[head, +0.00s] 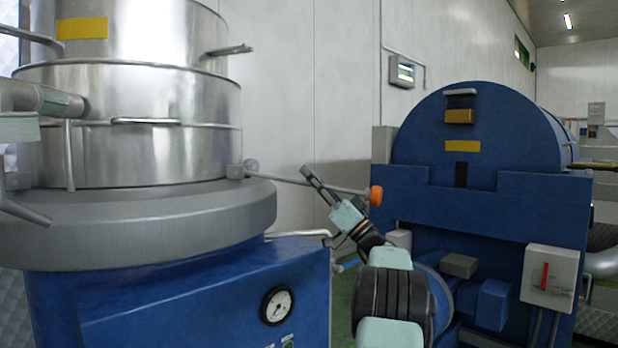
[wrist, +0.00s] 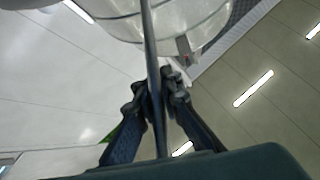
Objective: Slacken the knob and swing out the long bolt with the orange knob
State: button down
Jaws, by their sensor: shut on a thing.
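The long bolt (head: 285,180) sticks out nearly level to the right from its pivot at the side of the steel vessel. Its orange knob (head: 376,195) is at the far right end, beyond my gripper. My gripper (head: 312,178) is shut on the bolt's shaft, between pivot and knob. In the wrist view the bolt (wrist: 149,40) runs as a dark rod down between the two fingers of my gripper (wrist: 159,92). The knob cannot be made out in the wrist view.
The steel vessel (head: 150,95) stands on a blue base (head: 190,300) with a gauge (head: 277,306) at left. A large blue machine (head: 470,200) stands at right, with a grey switch box (head: 548,277). A narrow gap separates the two machines.

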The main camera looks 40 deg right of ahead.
jog(key=shift+s+a+r, duration=0.1)
jog(key=shift+s, duration=0.05)
jog(key=c, duration=2)
grip_release()
jog(key=shift+s+r, duration=0.15)
jog(key=shift+c, duration=0.2)
jog(key=shift+f, duration=0.25)
jog(key=v, duration=1.1)
jog(key=shift+s, duration=0.35)
jog(key=shift+f, duration=0.15)
